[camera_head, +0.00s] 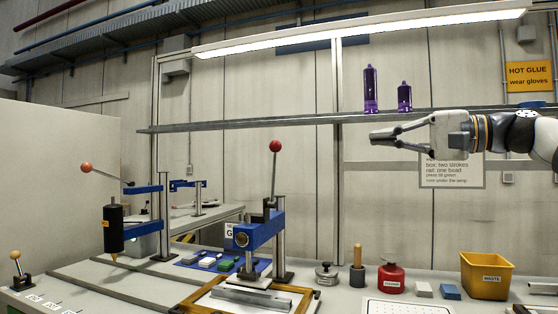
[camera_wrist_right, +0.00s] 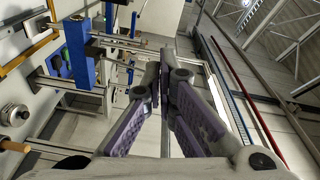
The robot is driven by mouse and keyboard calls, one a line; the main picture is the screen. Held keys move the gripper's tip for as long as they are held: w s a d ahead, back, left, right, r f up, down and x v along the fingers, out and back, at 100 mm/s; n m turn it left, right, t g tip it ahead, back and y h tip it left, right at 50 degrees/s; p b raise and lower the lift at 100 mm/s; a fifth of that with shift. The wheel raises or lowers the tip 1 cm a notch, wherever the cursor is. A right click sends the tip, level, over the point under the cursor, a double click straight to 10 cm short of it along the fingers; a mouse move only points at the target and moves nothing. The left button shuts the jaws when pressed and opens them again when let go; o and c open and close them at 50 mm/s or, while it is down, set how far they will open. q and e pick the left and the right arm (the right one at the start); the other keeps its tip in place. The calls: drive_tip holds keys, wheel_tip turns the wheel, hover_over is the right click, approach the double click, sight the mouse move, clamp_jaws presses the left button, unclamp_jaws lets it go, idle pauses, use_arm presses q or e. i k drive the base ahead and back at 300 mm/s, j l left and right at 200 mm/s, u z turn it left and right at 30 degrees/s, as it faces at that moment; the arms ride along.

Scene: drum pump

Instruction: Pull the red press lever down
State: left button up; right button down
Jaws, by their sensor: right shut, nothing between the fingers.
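A blue press (camera_head: 258,232) stands on the bench in the middle. Its lever (camera_head: 273,176) points up and ends in a red ball (camera_head: 274,146). A second red-ball lever (camera_head: 107,175) slants up to the left from the blue arm that holds a black cylinder (camera_head: 113,228). My right gripper (camera_head: 374,137) comes in from the right, shut and empty, in the air to the right of the upright lever and apart from it. Its closed fingers also show in the right wrist view (camera_wrist_right: 166,70), with the blue press (camera_wrist_right: 79,50) to their left. My left gripper is out of view.
Purple bottles (camera_head: 371,89) stand on the shelf (camera_head: 300,122) just above my right gripper. Below it on the bench are a red can (camera_head: 391,279), a wooden-handled tool (camera_head: 357,268) and a yellow waste bin (camera_head: 486,277). The air between gripper and upright lever looks clear.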

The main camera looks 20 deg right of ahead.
sight(274, 146)
drive_tip(key=i, duration=1.1)
